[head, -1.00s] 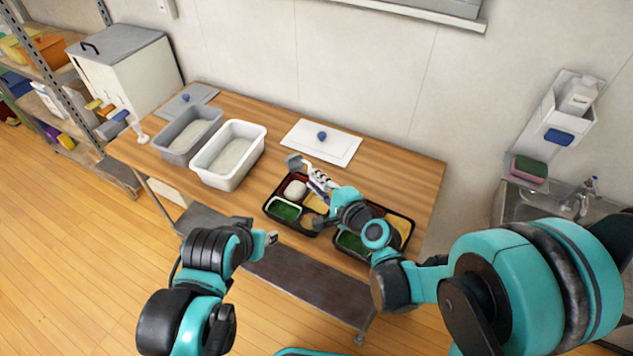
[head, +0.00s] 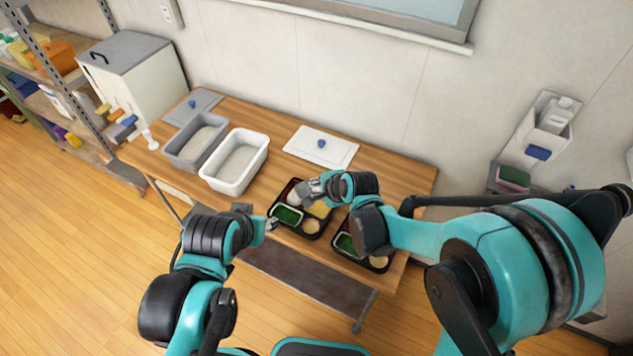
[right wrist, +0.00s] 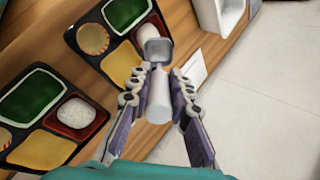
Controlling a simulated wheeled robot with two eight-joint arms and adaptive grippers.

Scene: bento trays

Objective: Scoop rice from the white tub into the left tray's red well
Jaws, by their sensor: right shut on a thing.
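The right gripper (head: 311,188) is shut on the pale handle of a scoop (right wrist: 158,96). In the right wrist view, the scoop's grey head (right wrist: 158,51) is over or beside the left tray's red well (right wrist: 142,38). A white rice mound (right wrist: 150,19) shows in that well, partly hidden by the scoop. The left tray (head: 293,231) also holds green, yellow and round tan portions. The white tub (head: 262,163) with rice (head: 238,163) stands left of the trays in the head view. My left gripper (head: 271,225) is by the left tray's front-left corner, its jaws too small to read.
The right tray (head: 378,271) is partly behind my right arm; its red well holds a rice mound (right wrist: 75,112). A grey tub (head: 177,160) stands left of the white one. A white lid (head: 335,153) with a blue knob lies behind the trays.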

